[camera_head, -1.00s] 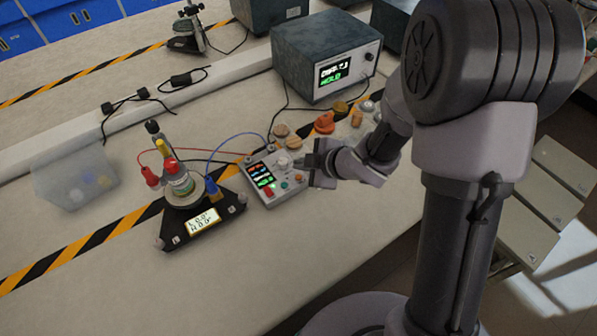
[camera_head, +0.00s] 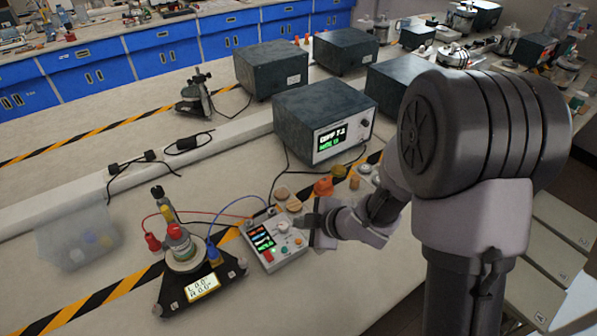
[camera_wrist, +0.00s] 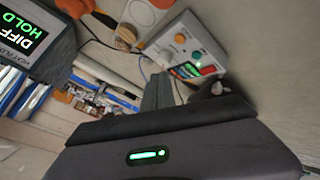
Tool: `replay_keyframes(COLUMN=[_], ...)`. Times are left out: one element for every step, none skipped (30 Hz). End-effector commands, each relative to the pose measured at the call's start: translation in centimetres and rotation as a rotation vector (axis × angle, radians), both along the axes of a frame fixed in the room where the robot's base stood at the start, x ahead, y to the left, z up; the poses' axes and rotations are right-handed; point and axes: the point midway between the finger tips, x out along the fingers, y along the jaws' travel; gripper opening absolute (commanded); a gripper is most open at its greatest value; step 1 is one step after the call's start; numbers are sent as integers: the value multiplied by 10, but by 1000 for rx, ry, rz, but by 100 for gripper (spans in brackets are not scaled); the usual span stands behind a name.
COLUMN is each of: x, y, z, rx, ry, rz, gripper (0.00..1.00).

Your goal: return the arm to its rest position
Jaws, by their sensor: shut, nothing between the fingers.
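My arm reaches from the right over the bench in the head view. My gripper (camera_head: 314,228) is at the right side of a small grey control box (camera_head: 275,243) with lit displays and coloured buttons. It is shut with nothing held. Whether it touches the box cannot be told. In the wrist view my gripper's dark fingers (camera_wrist: 158,92) point toward the control box (camera_wrist: 188,48), and its housing with a green light fills the bottom.
A grey instrument (camera_head: 322,120) reading HOLD stands behind the box. Orange and tan knobs (camera_head: 323,187) lie close to my gripper. A black triangular stand (camera_head: 170,296) with wired leads and a clear bin (camera_head: 70,240) are at left.

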Motion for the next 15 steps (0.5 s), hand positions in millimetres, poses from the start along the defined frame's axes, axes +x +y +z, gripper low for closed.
replay_keyframes(x=[2, 5, 11, 15, 18, 17, 10, -3, -28, -51, -74, -106, -128, -148, -171], y=[-2, -7, -19, -32, -48, -74, -95, -114, -134, -143, -148, -148, -144, -138, -128], z=[3, 9, 22, 36, 54, 83, 107, 129, 153, 166, 177, 187, 193, 196, 200], rx=[-3, -8, -19, -27, -31, -24, -1, 36, 104, 167, 235, 330, 401, 466, 545], ry=[-2, -5, -7, -7, -5, 4, 20, 47, 95, 142, 195, 275, 338, 401, 482], rz=[-15, -42, -113, -192, -296, -464, -608, -759, -946, -1074, -1186, -1312, -1387, -1448, -1506], gripper=[0, 0, 0, 0, 0, 0, 0, 0, 0, 0, 0, 0, 0, 0, 0])
